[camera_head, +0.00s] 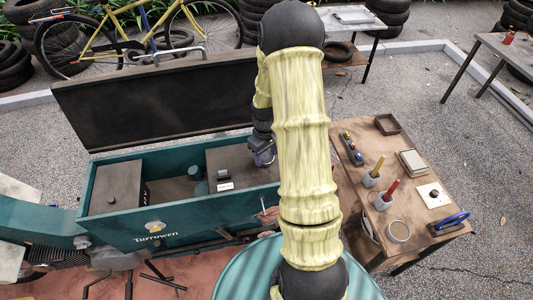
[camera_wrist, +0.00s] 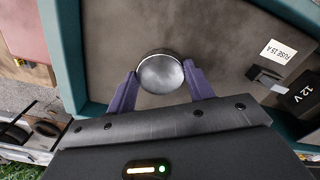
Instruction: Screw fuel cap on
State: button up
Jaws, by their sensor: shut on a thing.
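The fuel cap (camera_wrist: 160,72) is a round, domed, silver-grey disc in the wrist view, above a flat grey-brown surface (camera_wrist: 222,35) inside the teal cart. My gripper (camera_wrist: 161,84) has its two purple fingers shut on the cap's sides. The cap's underside and any filler neck below it are hidden, so I cannot tell whether it is seated. In the head view my gripper (camera_head: 262,153) reaches down over the right part of the open teal cart (camera_head: 185,235), and my yellow arm covers much of that area. The cap cannot be made out there.
The cart's dark lid (camera_head: 160,100) stands open behind the bay. A fuse label (camera_wrist: 278,52) and a 12 V switch panel (camera_wrist: 296,92) are right of my gripper in the wrist view. A wooden table (camera_head: 405,190) with tools and cups stands at right.

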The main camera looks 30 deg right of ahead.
jog(key=shift+f, duration=0.3)
dwell(0.7)
jog(key=m, duration=0.3)
jog(key=shift+m, duration=0.3)
jog(key=shift+m, duration=1.4)
jog(key=m, duration=0.3)
